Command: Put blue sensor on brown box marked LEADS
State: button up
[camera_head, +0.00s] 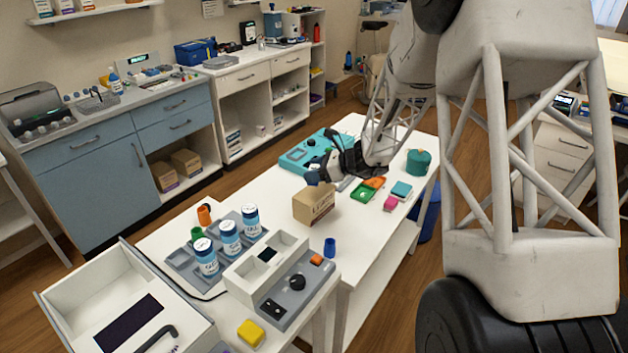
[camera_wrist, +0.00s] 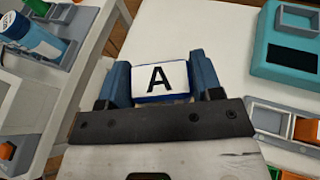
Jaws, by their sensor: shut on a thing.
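My gripper (camera_head: 322,171) is low over the white table, just behind the brown box. In the wrist view its two blue fingers (camera_wrist: 161,82) are shut on a blue-sided block with a white face marked A, which I take for the blue sensor (camera_wrist: 160,80). A small blue part of it (camera_head: 312,178) shows at the fingertips in the head view, close to the box's far top edge; whether they touch I cannot tell. The brown box (camera_head: 312,206) stands closed on the table; the print on its side is too small to read. I cannot see the box in the wrist view.
A teal device (camera_head: 300,155) lies behind the gripper. Green (camera_head: 362,193) and orange trays, a pink block (camera_head: 390,203) and a teal pot (camera_head: 418,162) lie to the right. A grey rack (camera_head: 185,262) with labelled bottles and a blue cup (camera_head: 330,246) are in front.

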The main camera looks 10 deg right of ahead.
jog(key=shift+f, duration=0.1)
jog(key=shift+f, duration=1.65)
jog(key=shift+f, duration=0.1)
jog(key=o, duration=1)
jog(key=shift+c, duration=0.2)
jog(key=v, duration=1.2)
jog(key=shift+s+a, duration=0.1)
jog(key=shift+s, duration=0.1)
